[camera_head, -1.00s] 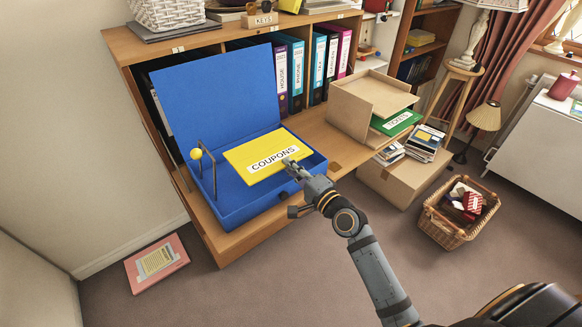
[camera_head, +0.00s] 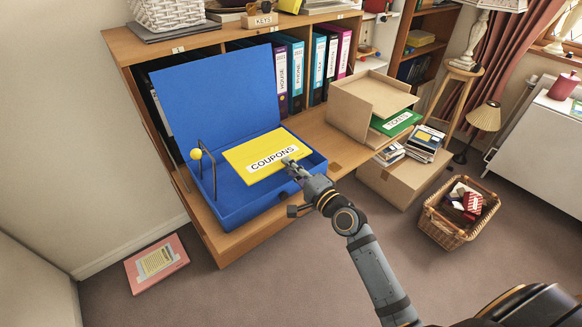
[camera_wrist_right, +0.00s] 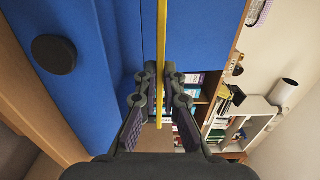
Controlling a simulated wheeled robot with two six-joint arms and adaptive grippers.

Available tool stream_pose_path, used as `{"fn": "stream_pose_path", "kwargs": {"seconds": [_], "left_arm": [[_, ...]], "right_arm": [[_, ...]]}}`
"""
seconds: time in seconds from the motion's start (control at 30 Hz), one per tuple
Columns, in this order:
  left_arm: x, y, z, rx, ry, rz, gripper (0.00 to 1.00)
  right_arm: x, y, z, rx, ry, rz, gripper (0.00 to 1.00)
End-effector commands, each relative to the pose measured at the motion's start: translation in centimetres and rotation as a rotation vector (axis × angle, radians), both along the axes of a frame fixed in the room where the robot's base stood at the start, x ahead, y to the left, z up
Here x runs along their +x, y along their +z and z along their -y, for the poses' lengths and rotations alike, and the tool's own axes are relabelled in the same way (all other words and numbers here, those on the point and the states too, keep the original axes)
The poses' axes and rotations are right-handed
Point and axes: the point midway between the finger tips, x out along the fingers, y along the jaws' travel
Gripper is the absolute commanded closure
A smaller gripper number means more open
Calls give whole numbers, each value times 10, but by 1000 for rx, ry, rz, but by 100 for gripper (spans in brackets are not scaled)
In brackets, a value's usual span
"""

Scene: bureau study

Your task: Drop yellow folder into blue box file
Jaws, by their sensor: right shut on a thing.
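The yellow folder (camera_head: 263,151), labelled COUPONS, lies flat over the open blue box file (camera_head: 240,205). My right gripper (camera_head: 290,165) is shut on the folder's near right edge. The wrist view shows the folder (camera_wrist_right: 161,60) edge-on between the two fingers (camera_wrist_right: 160,105), with the blue box (camera_wrist_right: 100,50) behind. The box's blue lid (camera_head: 215,100) stands up at the back. A wire lever with a yellow knob (camera_head: 196,154) rises at the box's left side. Whether the folder touches the box floor cannot be told. My left gripper is not in view.
The box stands on a wooden shelf unit (camera_head: 235,240) with upright binders (camera_head: 297,70) behind. A wooden letter tray (camera_head: 365,100) with a green TICKETS folder (camera_head: 396,123) is to the right. A pink folder (camera_head: 157,264) and a wicker basket (camera_head: 440,228) are on the floor.

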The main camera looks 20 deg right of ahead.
Motion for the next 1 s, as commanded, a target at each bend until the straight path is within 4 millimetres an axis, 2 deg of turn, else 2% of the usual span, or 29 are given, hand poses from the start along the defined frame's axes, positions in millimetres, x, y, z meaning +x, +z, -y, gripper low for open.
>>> {"fn": "stream_pose_path", "kwargs": {"seconds": [0.47,0.9,0.93,1.0], "left_arm": [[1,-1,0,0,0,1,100],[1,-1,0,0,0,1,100],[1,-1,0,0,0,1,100],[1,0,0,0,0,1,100]], "right_arm": [[10,0,-5,-1,0,1,100],[11,1,-5,-1,0,1,100],[11,1,-5,-1,0,1,89],[11,1,-5,-1,0,1,80]]}}
